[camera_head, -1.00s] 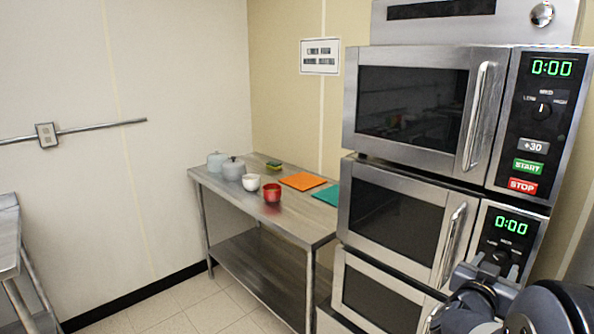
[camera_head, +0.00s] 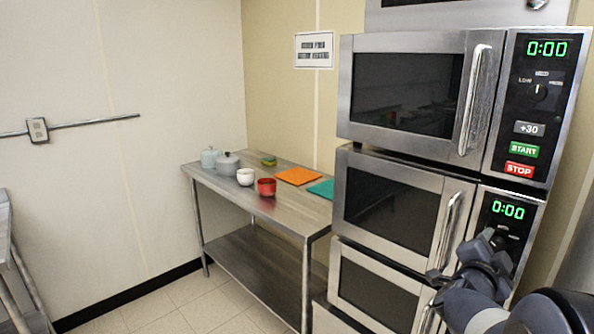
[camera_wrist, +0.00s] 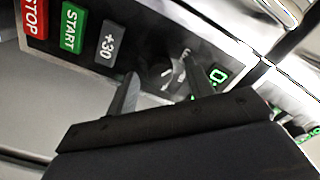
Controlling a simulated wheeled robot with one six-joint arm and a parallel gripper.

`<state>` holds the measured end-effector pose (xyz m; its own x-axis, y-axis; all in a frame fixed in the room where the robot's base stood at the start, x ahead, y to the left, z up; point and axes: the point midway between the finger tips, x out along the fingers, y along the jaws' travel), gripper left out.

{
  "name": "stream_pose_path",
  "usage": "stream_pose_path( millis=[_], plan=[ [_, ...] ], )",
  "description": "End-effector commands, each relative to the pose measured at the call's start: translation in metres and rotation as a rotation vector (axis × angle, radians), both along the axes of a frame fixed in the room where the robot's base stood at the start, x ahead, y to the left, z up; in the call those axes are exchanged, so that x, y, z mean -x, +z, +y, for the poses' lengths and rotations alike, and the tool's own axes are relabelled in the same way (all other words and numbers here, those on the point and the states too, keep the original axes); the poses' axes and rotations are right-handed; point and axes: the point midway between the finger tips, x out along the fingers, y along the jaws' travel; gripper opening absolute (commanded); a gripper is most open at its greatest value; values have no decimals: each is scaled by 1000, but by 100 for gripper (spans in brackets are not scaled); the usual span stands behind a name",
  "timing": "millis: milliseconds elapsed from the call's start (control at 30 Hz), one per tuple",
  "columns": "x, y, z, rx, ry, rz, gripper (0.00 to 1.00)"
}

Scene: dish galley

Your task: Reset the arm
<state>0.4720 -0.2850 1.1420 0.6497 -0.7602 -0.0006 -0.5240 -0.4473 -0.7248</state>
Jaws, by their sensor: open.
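My gripper (camera_wrist: 160,90) is open and empty in the wrist view, its two dark fingers apart. Between and beyond the fingers is a microwave control panel with a dial (camera_wrist: 165,72), a +30 button (camera_wrist: 110,42), a green START button (camera_wrist: 72,28) and a red STOP button (camera_wrist: 34,15). In the head view my arm (camera_head: 500,290) is at the lower right, in front of the lower microwaves.
Stacked microwaves (camera_head: 408,85) stand at the right, doors shut, displays reading 0:00. A steel table (camera_head: 225,190) to their left holds a red cup (camera_head: 266,187), a white bowl (camera_head: 245,177), grey pots (camera_head: 228,166), an orange board (camera_head: 298,176) and a teal board (camera_head: 322,188). Floor before it is clear.

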Motion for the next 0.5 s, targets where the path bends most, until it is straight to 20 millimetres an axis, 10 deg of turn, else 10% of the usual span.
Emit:
stream_pose_path(
  millis=[500],
  plan=[
    [27, 2, 33, -154, 3, -184, 50]
  ],
)
